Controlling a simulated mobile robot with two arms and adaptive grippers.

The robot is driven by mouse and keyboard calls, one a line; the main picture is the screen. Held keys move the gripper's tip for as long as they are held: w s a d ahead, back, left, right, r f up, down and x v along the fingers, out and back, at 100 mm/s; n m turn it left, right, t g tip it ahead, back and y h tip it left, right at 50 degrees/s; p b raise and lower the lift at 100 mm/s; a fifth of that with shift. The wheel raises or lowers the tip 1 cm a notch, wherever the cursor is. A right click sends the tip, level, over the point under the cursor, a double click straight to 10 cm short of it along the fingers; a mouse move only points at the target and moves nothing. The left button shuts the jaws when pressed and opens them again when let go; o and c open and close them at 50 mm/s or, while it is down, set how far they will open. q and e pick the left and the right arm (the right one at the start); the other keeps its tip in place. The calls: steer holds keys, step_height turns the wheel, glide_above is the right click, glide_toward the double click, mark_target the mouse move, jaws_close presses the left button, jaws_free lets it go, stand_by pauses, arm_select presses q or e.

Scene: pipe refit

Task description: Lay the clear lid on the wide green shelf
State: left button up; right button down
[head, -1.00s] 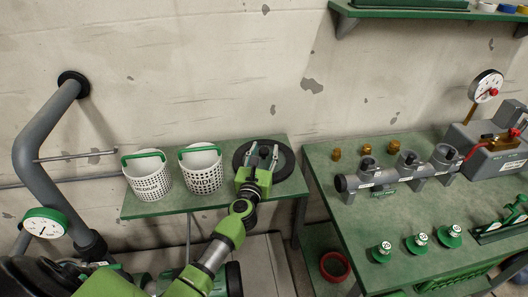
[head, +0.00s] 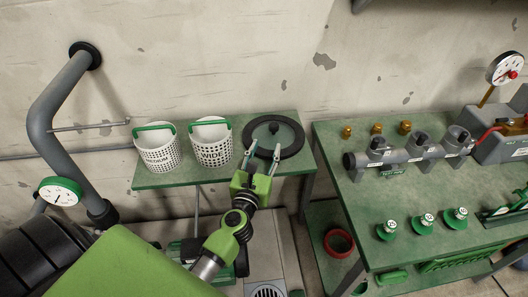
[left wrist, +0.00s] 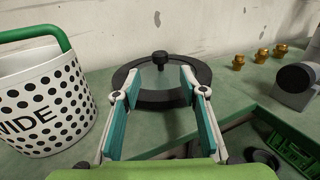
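The clear lid (head: 288,133) has a black rim and a dark knob (head: 273,127). It lies flat on the green shelf (head: 162,181), at its right end beside the baskets. My left gripper (head: 263,152) is open and empty at the lid's near edge. In the left wrist view the open fingers (left wrist: 158,100) point at the lid (left wrist: 123,77), with its knob (left wrist: 160,60) standing beyond the fingertips. The fingers look apart from the knob. My right gripper is not in view.
Two white baskets with green handles, one on the left (head: 160,155) and one marked WIDE (left wrist: 40,105), stand left of the lid. A green workbench (head: 350,215) at the right carries a grey pipe manifold (head: 400,152), brass fittings (head: 376,128) and green-based plugs (head: 421,224). A red ring (head: 339,243) lies below.

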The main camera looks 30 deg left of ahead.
arm_select(q)
steer(key=shift+s+d, duration=0.1)
steer(key=shift+s, duration=0.25)
